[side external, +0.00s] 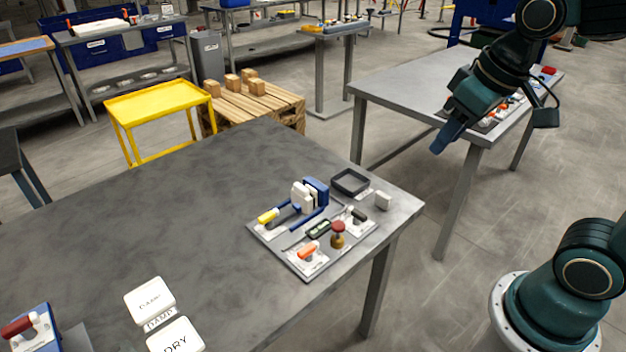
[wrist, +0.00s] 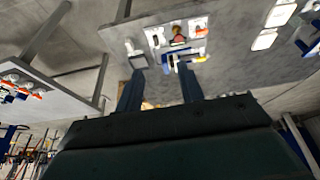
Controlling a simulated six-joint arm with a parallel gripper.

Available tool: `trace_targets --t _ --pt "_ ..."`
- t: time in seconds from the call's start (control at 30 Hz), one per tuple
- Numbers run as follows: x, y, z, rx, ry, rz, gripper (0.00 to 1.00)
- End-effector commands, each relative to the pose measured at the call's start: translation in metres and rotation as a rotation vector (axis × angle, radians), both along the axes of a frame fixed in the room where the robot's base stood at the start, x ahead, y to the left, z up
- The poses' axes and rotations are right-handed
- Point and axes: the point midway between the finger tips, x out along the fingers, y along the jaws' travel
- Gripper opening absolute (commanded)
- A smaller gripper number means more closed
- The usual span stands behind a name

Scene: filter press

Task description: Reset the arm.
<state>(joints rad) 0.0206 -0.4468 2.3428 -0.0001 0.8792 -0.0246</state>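My gripper (side external: 442,142) is raised in the air at the upper right in the side external view, beyond the near table's right corner and in front of the far table. In the wrist view its two blue fingers (wrist: 160,82) stand apart with nothing held between them. The filter press station (side external: 290,254) sits on a grey board near the table's right corner, well away from my gripper. It has blue and white press parts (side external: 311,193), a yellow handle (side external: 268,216), an orange handle (side external: 308,250) and a dark red knob (side external: 338,228).
A black open tray (side external: 350,181) and a small white block (side external: 383,201) are beside the press. White DAMP (side external: 149,297) and DRY (side external: 176,335) pads lie at the table's front. A red-handled blue device (side external: 25,328) is at lower left. Another table (side external: 400,85) stands behind.

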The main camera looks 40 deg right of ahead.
Motion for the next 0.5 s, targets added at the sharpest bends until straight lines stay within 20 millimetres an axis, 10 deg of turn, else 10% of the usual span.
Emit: trace_targets --t 0.5 --pt "-0.064 0.005 0.001 0.009 -0.122 -0.002 0.38"
